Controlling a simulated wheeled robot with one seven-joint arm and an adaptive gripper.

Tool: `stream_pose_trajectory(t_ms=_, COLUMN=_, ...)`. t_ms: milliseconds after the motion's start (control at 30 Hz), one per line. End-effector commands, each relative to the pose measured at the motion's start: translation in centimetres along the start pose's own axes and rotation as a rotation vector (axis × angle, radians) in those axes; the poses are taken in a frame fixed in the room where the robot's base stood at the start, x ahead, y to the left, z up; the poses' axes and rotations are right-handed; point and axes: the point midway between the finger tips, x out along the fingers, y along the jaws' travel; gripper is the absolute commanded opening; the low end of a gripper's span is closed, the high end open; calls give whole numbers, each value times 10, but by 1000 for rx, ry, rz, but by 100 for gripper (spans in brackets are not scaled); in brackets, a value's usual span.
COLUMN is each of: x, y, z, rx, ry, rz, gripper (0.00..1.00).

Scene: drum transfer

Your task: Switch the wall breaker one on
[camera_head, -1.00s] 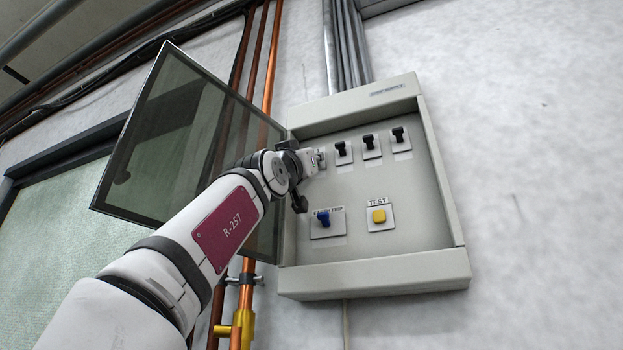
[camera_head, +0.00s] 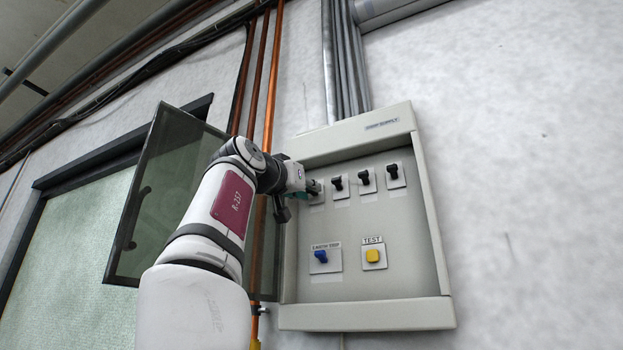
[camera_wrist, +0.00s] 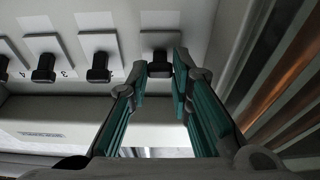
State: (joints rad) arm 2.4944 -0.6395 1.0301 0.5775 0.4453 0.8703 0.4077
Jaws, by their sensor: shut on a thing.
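The grey wall box (camera_head: 435,245) stands open, with a row of black breaker toggles along its upper part. Breaker one (camera_head: 316,190) is at the left end of the row, partly hidden by my gripper (camera_head: 305,188). In the wrist view, my gripper (camera_wrist: 161,68) has its teal fingers on either side of the black toggle of breaker one (camera_wrist: 158,68), shut on it. The toggle's exact tilt cannot be told behind the fingertips.
Other breakers (camera_head: 364,178) sit close to the right of breaker one. Below are a blue earth-trip switch (camera_head: 321,256) and a yellow test button (camera_head: 373,256). The glass door (camera_head: 165,190) hangs open at left behind my arm, near copper pipes (camera_head: 272,80).

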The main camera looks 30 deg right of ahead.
Motion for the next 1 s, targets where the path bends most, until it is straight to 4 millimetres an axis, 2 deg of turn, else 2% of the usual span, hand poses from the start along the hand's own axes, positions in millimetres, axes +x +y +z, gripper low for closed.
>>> stream_pose_trajectory(t_ms=633, x=1, y=1, z=-1, rx=0, ry=-24, rz=2, gripper=0)
stream_pose_trajectory(t_ms=667, x=1, y=1, z=-1, rx=0, ry=-24, rz=2, gripper=22)
stream_pose_trajectory(t_ms=733, x=1, y=1, z=-1, rx=0, ry=-24, rz=2, gripper=38)
stream_pose_trajectory(t_ms=1000, x=0, y=0, z=-1, rx=0, ry=-24, rz=1, gripper=40)
